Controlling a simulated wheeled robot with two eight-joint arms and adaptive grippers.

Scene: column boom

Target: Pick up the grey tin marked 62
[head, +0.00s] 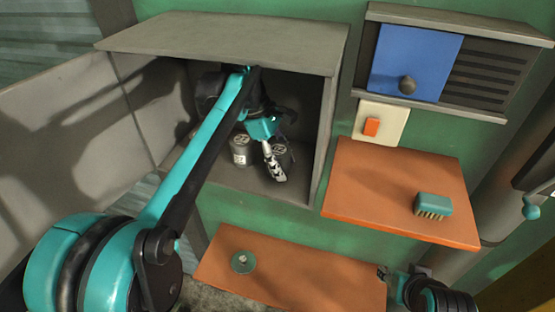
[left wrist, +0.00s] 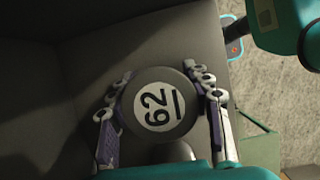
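The grey tin marked 62 (left wrist: 158,99) stands upright on the cabinet floor. Its round lid and white label face up in the left wrist view. My left gripper (left wrist: 160,80) straddles it, one finger on each side. The fingers look open, with a narrow gap to the lid at the right; contact lower down is hidden. In the head view my left gripper (head: 270,158) is inside the cabinet, and a finger partly covers a dark tin (head: 283,152). Another grey tin (head: 240,152) with a pale label stands to its left. My right gripper (head: 386,274) is low at the right, its fingers unclear.
The open grey cabinet (head: 312,130) has side walls and a roof close around my left arm. An orange shelf (head: 375,185) holds a teal brush (head: 433,204). A lower orange shelf (head: 310,275) holds a round green object (head: 243,262). A blue panel (head: 415,60) with a knob is at upper right.

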